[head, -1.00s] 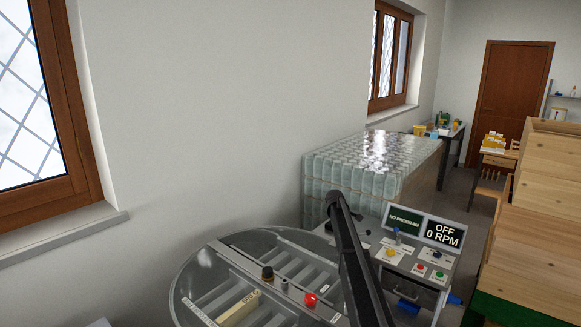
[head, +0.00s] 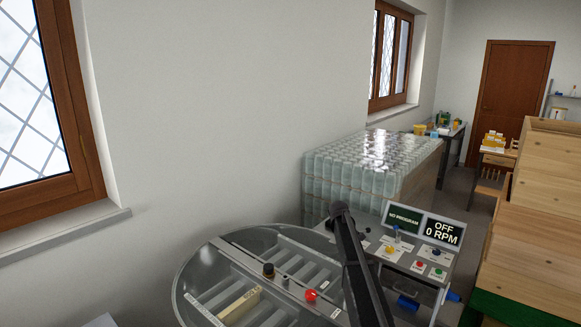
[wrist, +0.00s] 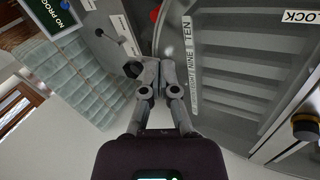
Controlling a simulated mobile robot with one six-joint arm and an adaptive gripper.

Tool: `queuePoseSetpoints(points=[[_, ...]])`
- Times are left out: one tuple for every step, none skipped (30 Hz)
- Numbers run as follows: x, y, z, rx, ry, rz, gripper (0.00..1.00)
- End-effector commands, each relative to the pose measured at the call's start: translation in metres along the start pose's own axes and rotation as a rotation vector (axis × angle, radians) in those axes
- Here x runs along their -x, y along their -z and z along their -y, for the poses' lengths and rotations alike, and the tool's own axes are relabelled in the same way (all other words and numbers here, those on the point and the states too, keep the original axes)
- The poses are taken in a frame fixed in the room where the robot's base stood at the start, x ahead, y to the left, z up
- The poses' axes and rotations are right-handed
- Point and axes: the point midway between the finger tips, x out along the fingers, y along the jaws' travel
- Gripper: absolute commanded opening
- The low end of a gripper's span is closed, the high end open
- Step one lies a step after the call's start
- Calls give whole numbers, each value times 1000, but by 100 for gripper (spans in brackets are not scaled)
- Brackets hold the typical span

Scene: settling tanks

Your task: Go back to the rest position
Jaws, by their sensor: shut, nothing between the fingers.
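My gripper (wrist: 160,72) shows in the wrist view with its two fingers close together, shut and empty. It hangs near the rim of a round metal tank (head: 190,262) with several slotted compartments, and I see no contact. In the wrist view the slots (wrist: 240,75) lie to the right of the fingers, beside a strip reading NINE and TEN. In the head view, a dark arm link of mine rises in front of the tank's right side, and the gripper itself cannot be made out.
A control panel (head: 421,268) reads NO PROGRAM and OFF 0 RPM. A red knob (head: 311,295) and a black knob (head: 268,270) stand on the tank's crossbar. A block of clear bottles (head: 350,172) stands behind. Wooden boxes (head: 535,215) stand at right.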

Motion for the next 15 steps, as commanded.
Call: queuePoseSetpoints(points=[[9,-18,16,-24,14,2,0],[14,-26,24,-42,25,4,0],[20,-38,35,-68,42,8,0],[25,-48,45,-89,54,11,0],[30,-58,54,-111,67,13,0],[37,-71,68,-142,86,18,0],[42,-81,77,-164,99,22,0],[48,-91,87,-186,113,25,0],[55,-104,100,-215,131,32,0],[60,-113,109,-238,145,36,0],[65,-122,119,-259,159,40,0],[72,-135,131,-288,176,48,0],[78,-145,141,-310,190,53,0],[83,-154,150,-331,203,58,0],[90,-167,163,-359,221,67,0]])
